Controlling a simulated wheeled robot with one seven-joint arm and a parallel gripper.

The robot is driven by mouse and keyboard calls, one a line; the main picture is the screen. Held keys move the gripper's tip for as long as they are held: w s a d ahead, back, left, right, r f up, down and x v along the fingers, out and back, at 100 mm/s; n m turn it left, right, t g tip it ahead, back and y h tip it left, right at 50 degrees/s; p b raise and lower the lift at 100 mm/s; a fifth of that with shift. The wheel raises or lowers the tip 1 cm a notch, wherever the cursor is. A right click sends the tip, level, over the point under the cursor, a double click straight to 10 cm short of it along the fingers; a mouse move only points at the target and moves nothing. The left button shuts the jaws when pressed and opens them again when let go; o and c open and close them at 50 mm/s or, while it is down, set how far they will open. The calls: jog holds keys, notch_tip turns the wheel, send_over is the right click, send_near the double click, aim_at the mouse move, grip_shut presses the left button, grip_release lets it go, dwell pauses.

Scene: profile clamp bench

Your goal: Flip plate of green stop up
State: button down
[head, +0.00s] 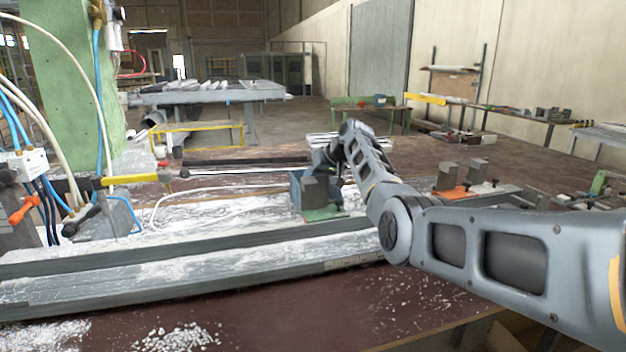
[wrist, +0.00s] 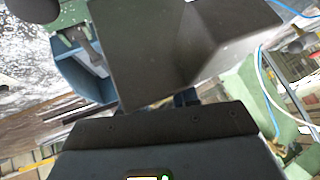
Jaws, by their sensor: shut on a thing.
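The green stop (head: 322,213) stands on the bench by the long metal profile, in the middle of the head view. Its dark grey plate (head: 314,190) rises above the green base, with a blue part beside it. In the wrist view, a large dark plate (wrist: 150,50) fills the upper middle, close to the camera; a bit of green and a blue bracket (wrist: 88,72) show at its left. My gripper (head: 325,160) is at the stop and shut on the plate. The contact between fingers and plate is mostly hidden.
A long pale profile (head: 180,262) with swarf lies in front of the stop. An orange stop (head: 455,193) with grey blocks sits to the right. A green machine column (head: 60,80) with hoses stands at left. The bench front is clear except for white chips.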

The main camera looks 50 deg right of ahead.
jog(key=shift+s+d+f, duration=0.15)
jog(key=shift+s+f, duration=0.2)
jog(key=shift+f, duration=0.3)
jog(key=c, duration=1.1)
grip_release()
jog(key=shift+c, duration=0.2)
jog(key=shift+o, duration=0.5)
jog(key=shift+r, duration=0.15)
jog(key=shift+w+r, duration=0.1)
jog(key=shift+s+r, duration=0.3)
jog(key=shift+r, duration=0.1)
jog(key=v, duration=0.7)
jog(key=shift+b, duration=0.3)
